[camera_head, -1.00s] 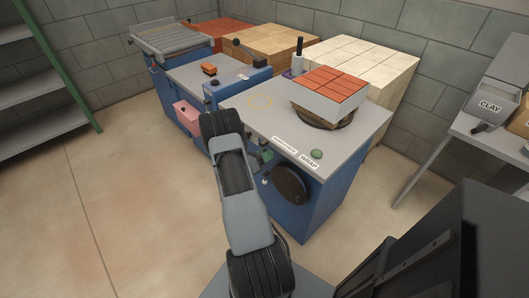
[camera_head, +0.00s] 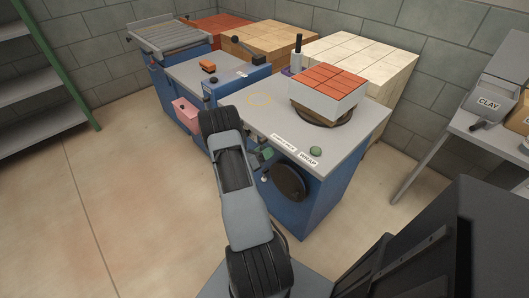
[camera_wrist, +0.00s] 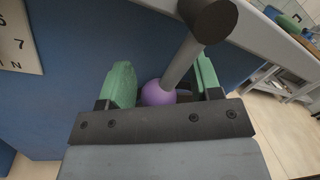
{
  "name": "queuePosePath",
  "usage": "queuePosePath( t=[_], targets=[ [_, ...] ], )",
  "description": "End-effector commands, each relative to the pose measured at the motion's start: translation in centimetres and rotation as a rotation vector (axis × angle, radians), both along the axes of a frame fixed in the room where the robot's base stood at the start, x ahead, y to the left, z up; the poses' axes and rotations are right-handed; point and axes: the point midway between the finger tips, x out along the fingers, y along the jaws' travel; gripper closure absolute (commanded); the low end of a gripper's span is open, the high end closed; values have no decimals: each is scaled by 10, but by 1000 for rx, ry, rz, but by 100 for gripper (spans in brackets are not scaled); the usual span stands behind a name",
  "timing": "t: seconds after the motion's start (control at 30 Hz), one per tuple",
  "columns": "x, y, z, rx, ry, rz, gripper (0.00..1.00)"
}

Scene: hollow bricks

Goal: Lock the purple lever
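In the wrist view, a purple ball (camera_wrist: 158,93) sits at the foot of a grey shaft (camera_wrist: 182,62) that ends in a dark round knob (camera_wrist: 212,18). It stands in front of a blue cabinet face. My gripper (camera_wrist: 165,85) is open, with one green finger on each side of the ball and shaft. A gap shows between the shaft and the right finger; contact with the left finger cannot be told. In the head view, my gripper (camera_head: 262,158) is at the front of the blue wrapping cabinet (camera_head: 325,195), and my arm hides much of this area.
The cabinet top carries a stack of red bricks (camera_head: 330,78) and a green button (camera_head: 315,151). A dark disc (camera_head: 286,182) is on its front. A pink box (camera_head: 187,112) juts out at left. A clay table (camera_head: 470,130) stands right. The left floor is clear.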

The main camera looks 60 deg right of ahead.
Motion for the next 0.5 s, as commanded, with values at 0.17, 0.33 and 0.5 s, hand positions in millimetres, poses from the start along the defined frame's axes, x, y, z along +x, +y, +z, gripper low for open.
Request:
queuePosePath(
  t=[0.17, 0.33, 0.5],
  targets=[
    [-1, 0, -1, 3, 1, -2, 42],
    [3, 9, -3, 4, 1, 1, 42],
    [15, 37, -5, 3, 1, 5, 42]
  ],
)
